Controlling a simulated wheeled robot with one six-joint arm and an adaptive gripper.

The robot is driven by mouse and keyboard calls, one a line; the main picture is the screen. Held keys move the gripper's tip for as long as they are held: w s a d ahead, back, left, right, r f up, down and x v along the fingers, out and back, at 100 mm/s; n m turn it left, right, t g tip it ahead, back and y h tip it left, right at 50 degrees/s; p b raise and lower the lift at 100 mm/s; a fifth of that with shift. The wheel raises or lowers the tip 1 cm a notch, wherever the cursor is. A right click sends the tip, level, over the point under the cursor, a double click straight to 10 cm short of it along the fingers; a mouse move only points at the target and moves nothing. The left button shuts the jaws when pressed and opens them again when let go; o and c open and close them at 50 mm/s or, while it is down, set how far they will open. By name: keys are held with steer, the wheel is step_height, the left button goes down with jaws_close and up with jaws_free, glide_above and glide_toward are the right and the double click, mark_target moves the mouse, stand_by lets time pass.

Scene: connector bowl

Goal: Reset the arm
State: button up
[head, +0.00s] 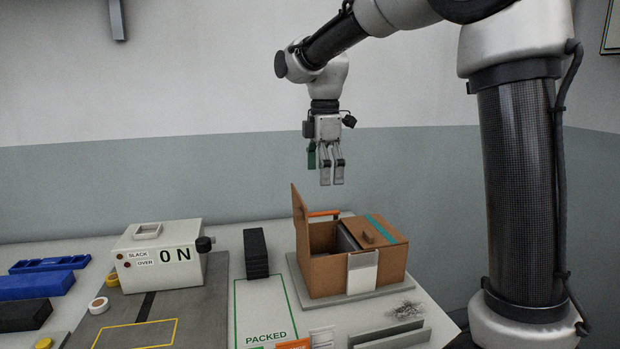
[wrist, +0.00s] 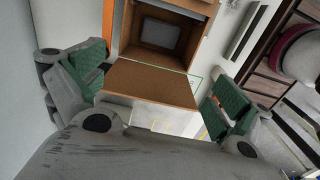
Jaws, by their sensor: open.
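My gripper (head: 331,180) hangs pointing down in the air above the brown box in the head view. Nothing shows between its fingers. In the wrist view the gripper (wrist: 150,100) has its green-padded fingers spread wide apart. My arm reaches in from the right and bends down at the wrist. The brown box (head: 329,282) stands below and a little to the right of the gripper, apart from it. One flap of the box stands upright at its left, and its left compartment is open at the top. The box also shows in the wrist view (wrist: 150,82).
A grey-white machine (head: 160,255) marked "ON" stands to the left on a grey mat (head: 205,325). A dark block stack (head: 256,253) stands between it and the box. Blue trays (head: 38,286) lie far left. A grey slotted holder (head: 390,337) is in front of the box.

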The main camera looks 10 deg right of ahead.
steer(key=s+d+f+m+t, duration=0.1)
steer(key=s+d+m, duration=0.4)
steer(key=s, duration=0.3)
steer(key=s+d+f+m+t, duration=0.1)
steer(key=s+d+m+t, duration=0.1)
steer(key=s+d+m, duration=0.3)
steer(key=s+d+f+m+t, duration=0.1)
steer(key=s+d+m, duration=0.4)
steer(key=s, duration=0.8)
steer(key=m, duration=0.2)
steer(key=shift+d+f+m, duration=0.15)
steer(key=shift+f+m, duration=0.25)
